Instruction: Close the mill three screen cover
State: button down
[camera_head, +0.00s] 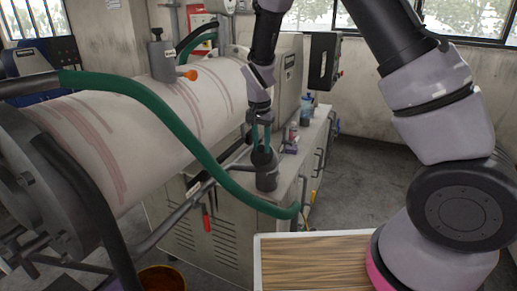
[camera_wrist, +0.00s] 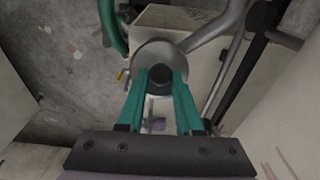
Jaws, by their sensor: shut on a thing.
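The mill is a large pale horizontal drum (camera_head: 120,140) with reddish streaks, at left in the head view. A short grey upright cylinder (camera_head: 266,180) with a dark knob on top stands at the machine's right end, by the grey pipes. It may be the screen cover; I cannot tell for sure. My gripper (camera_head: 261,147) points down onto it, its green fingers shut on the dark knob. In the wrist view, my gripper (camera_wrist: 160,82) has a finger on each side of the dark knob (camera_wrist: 160,74), above the round grey top (camera_wrist: 160,54). The cover's seating is hidden.
A green hose (camera_head: 165,125) runs across the drum and down in front of the cylinder. Grey pipes (camera_head: 180,213) lie left of it. A bench (camera_head: 312,140) with small bottles stands behind. A wooden-topped surface (camera_head: 310,262) is in front. The floor at right is clear.

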jog(key=shift+w+d+g+y, duration=0.45)
jog(key=shift+w+g, duration=0.25)
jog(key=shift+w, duration=0.15)
jog(key=w+g, duration=0.1)
jog(key=w+d+f+g+y, duration=0.1)
jog(key=w, duration=0.1)
jog(key=shift+d+g, duration=0.2)
jog(key=shift+g, duration=0.2)
jog(key=shift+w+d+f+g+y, duration=0.35)
jog(key=shift+w+g, duration=0.2)
jog(key=shift+g, duration=0.2)
jog(key=shift+w+d+f+g+y, duration=0.2)
jog(key=shift+w+f+g+y, duration=0.2)
jog(key=shift+w+g, duration=0.25)
jog(key=shift+s, duration=0.1)
jog(key=c, duration=0.6)
grip_release()
jog(key=shift+f, duration=0.1)
jog(key=v, duration=1.1)
